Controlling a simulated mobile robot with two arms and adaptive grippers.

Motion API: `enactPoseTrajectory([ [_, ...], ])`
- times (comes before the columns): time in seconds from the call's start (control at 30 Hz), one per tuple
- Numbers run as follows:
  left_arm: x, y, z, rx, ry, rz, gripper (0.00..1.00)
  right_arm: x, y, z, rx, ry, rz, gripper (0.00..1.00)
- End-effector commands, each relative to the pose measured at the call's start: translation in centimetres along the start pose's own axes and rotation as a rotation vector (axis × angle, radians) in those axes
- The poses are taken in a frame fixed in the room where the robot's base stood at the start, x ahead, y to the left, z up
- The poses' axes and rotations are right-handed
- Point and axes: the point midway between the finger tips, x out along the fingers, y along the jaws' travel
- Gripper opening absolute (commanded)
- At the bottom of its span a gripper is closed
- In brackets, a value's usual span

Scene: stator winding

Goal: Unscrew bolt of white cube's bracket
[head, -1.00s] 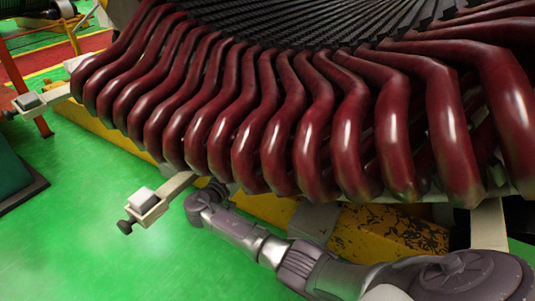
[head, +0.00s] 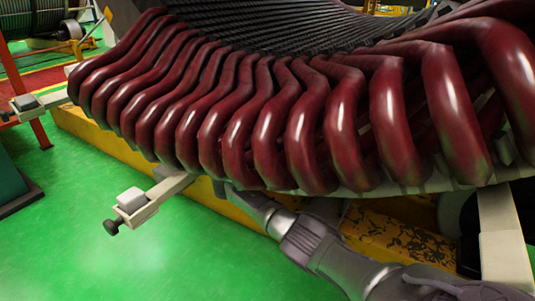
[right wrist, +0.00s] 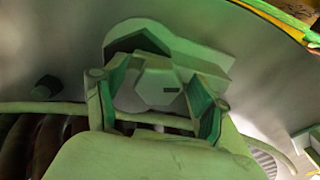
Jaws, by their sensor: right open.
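The white cube (head: 131,199) sits in a pale bracket (head: 170,187) that sticks out from under the red coils. The bracket's dark bolt (head: 111,227) is at its outer left end, with a round head. My right arm comes in from the lower right, and its gripper end is hidden under the coils, to the right of the bracket. In the right wrist view my right gripper (right wrist: 155,97) is open, its two fingers apart. A pale hexagonal shape shows between the fingers; I cannot tell whether it is part of the gripper. My left gripper is not in view.
The large red coils (head: 300,135) overhang the arm. A yellow beam (head: 215,200) runs beneath them. A second bracket with a grey cube (head: 27,102) is at the far left. The green floor (head: 150,265) around the bolt is clear. A dark green block (head: 12,180) stands left.

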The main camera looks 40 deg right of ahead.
Motion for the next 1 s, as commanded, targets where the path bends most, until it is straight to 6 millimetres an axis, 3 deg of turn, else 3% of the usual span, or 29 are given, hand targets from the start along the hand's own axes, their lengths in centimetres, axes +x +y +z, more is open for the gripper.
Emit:
enactPoseTrajectory([
  [0.17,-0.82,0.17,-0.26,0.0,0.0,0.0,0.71,1.23,-0.01,0.1,0.001,-0.001,0.0,0.71],
  [0.47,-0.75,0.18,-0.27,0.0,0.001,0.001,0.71,1.38,-0.01,-0.04,0.001,-0.001,-0.001,0.7],
  [0.8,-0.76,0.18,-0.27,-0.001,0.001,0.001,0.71,1.35,0.0,-0.01,0.0,-0.001,-0.001,0.13],
  [1.0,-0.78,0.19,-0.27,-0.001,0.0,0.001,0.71,1.34,0.01,0.01,-0.011,-0.001,0.0,0.1],
])
